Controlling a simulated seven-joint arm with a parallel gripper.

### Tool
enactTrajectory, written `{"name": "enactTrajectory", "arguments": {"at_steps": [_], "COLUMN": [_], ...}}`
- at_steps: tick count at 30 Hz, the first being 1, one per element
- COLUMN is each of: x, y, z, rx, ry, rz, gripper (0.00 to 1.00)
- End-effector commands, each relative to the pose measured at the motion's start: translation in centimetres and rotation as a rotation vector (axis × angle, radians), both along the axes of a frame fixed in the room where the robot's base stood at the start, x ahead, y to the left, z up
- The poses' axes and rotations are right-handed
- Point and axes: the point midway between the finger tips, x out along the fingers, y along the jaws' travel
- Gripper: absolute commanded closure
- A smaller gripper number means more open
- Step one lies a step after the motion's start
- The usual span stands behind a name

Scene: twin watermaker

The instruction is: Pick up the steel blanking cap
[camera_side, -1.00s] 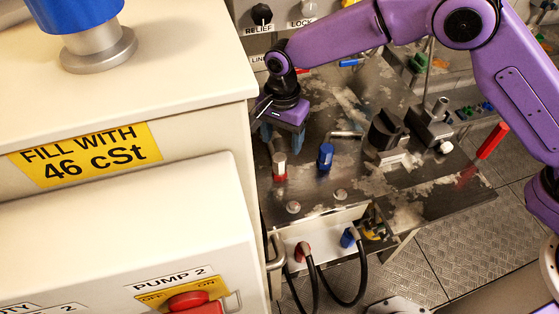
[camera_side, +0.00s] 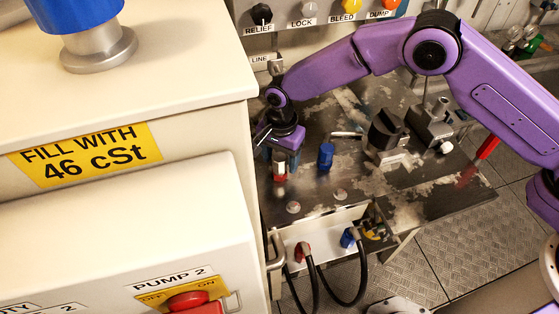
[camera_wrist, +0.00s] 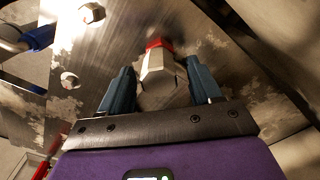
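The steel blanking cap (camera_side: 280,167), a pale metal hex-sided piece with a red band, stands upright on the worn steel bench. In the wrist view the cap (camera_wrist: 158,80) lies between the two blue fingers, with its red band beyond them. My gripper (camera_side: 282,158) is over the cap, pointing down, with a finger on either side of it. In the wrist view my gripper (camera_wrist: 160,68) looks open, with only narrow gaps beside the cap. The fingers partly hide the cap in the side view.
A blue connector (camera_side: 326,156) stands just right of the cap. Steel bolt heads (camera_side: 293,207) dot the bench front. A black-handled valve (camera_side: 386,130) stands farther right. The beige cabinet (camera_side: 200,60) rises close on the left. Red and blue hose fittings are below the front edge.

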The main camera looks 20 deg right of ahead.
Motion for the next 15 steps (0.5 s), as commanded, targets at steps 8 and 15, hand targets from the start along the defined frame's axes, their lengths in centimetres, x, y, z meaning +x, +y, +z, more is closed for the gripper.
{"name": "enactTrajectory", "arguments": {"at_steps": [8,15], "x": [0.01,0.03], "y": [-0.01,0.00], "z": [0.04,0.26], "rx": [0.000,0.000], "ry": [0.000,0.000], "rz": [0.000,0.000], "gripper": [1.00,1.00]}}
